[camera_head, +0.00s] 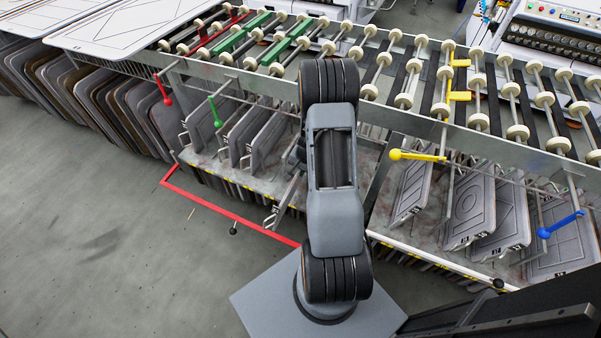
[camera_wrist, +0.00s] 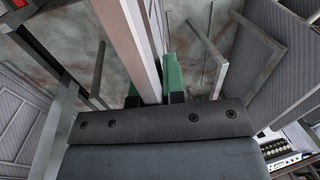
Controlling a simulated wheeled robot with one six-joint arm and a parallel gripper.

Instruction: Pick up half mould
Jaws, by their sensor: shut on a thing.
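In the wrist view my gripper (camera_wrist: 155,88) has green-padded jaws on either side of a pale upright bar. It is shut on this bar, which looks like the edge of a half mould (camera_wrist: 143,45) seen nearly edge-on. In the head view my arm hides most of the gripper and the held part. Several grey half moulds stand upright in the rack: some left of my arm (camera_head: 268,138), others right of it (camera_head: 470,208). In the wrist view ribbed grey plates stand at the right (camera_wrist: 262,65) and left (camera_wrist: 22,112).
A roller conveyor (camera_head: 430,90) runs above the rack, with red, green, yellow and blue levers along its front. A red floor frame (camera_head: 230,215) lies in front. Many plates stand at the left (camera_head: 95,100). Open floor (camera_head: 100,235) is at lower left.

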